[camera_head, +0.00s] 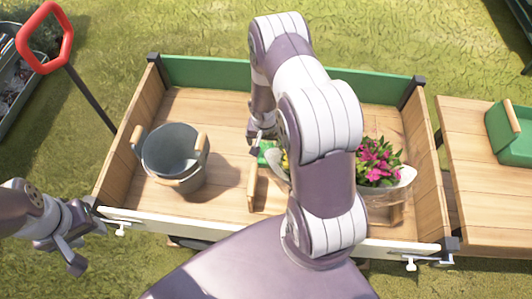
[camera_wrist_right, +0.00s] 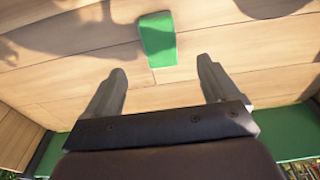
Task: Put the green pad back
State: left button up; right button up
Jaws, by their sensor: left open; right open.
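The green pad (camera_head: 268,155) lies on the wooden floor of the wagon, partly hidden behind my right arm in the head view. In the right wrist view the green pad (camera_wrist_right: 157,40) lies flat on the planks, beyond the fingertips and lined up with the gap between them. My right gripper (camera_wrist_right: 160,72) is open and empty, and the pad is not between its fingers. In the head view my right gripper (camera_head: 262,136) is by the pad's far end. My left gripper (camera_head: 78,245) is open and empty, outside the wagon at the lower left.
A grey bucket (camera_head: 174,157) stands in the wagon's left part. A planter with pink flowers (camera_head: 378,165) is at the right, partly behind my arm. The wagon has a green back wall (camera_head: 200,72). A green container (camera_head: 510,140) sits on a wooden table (camera_head: 465,135) at right.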

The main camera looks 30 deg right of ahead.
aim_at(266, 153)
jog(key=f, duration=0.3)
jog(key=f+b, duration=0.1)
jog(key=f, duration=0.2)
jog(key=w+d+f+b, duration=0.1)
jog(key=f, duration=0.2)
jog(key=shift+f, duration=0.2)
jog(key=shift+r, duration=0.1)
jog(key=c, duration=1.2)
